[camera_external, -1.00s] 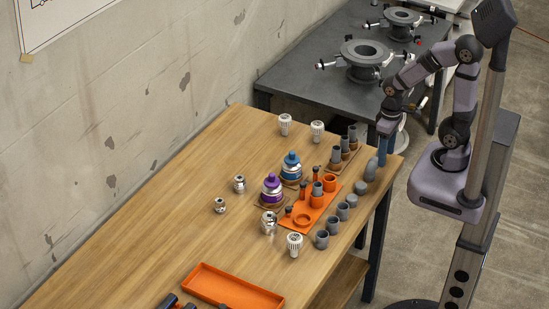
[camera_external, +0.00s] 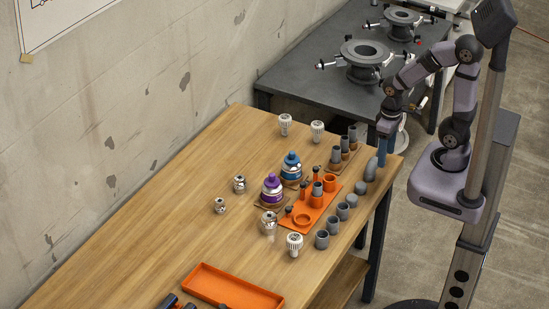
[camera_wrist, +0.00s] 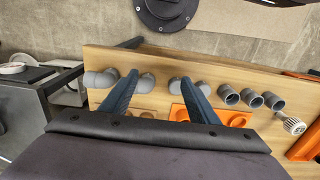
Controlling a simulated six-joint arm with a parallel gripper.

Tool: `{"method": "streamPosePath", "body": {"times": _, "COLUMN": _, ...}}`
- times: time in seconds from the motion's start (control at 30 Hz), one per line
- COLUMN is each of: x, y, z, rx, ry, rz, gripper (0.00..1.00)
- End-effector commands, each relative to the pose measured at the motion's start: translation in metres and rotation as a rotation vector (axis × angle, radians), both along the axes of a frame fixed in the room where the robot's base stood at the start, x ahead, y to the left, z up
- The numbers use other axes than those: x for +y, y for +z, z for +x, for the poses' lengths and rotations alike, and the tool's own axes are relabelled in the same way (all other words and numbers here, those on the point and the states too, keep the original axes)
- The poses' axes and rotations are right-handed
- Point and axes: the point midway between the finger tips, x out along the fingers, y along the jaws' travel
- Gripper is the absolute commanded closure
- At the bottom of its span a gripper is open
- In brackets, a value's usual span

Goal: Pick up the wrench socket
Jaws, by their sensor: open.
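I cannot tell for sure which part is the wrench socket. Small dark upright pieces (camera_external: 303,188) stand in or beside the orange holder (camera_external: 326,207) on the wooden table, with grey and orange cylinders among them. My gripper (camera_external: 383,158) is at the table's far right corner, pointing down, clear of the holder. In the wrist view my gripper (camera_wrist: 158,78) has its two blue fingers spread with nothing held between them. The orange holder (camera_wrist: 222,116) shows partly behind the right finger. The dark pieces cannot be made out in the wrist view.
Grey pipe fittings (camera_external: 342,211) line the table's right edge, near my fingers. White finned parts (camera_external: 295,244) and an orange tray (camera_external: 203,290) are nearby. The table's left side is clear.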

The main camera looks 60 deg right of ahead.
Motion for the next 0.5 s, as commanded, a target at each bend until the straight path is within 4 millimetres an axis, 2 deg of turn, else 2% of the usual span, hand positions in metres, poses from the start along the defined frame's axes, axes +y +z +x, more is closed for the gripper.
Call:
{"method": "streamPosePath", "body": {"times": 0.33, "x": 0.0, "y": 0.002, "z": 0.0, "rx": -0.001, "ry": 0.0, "rz": 0.0, "gripper": 0.45}}
{"method": "streamPosePath", "body": {"times": 0.5, "x": 0.0, "y": 0.018, "z": 0.002, "rx": -0.006, "ry": 0.0, "rz": 0.0, "gripper": 0.45}}
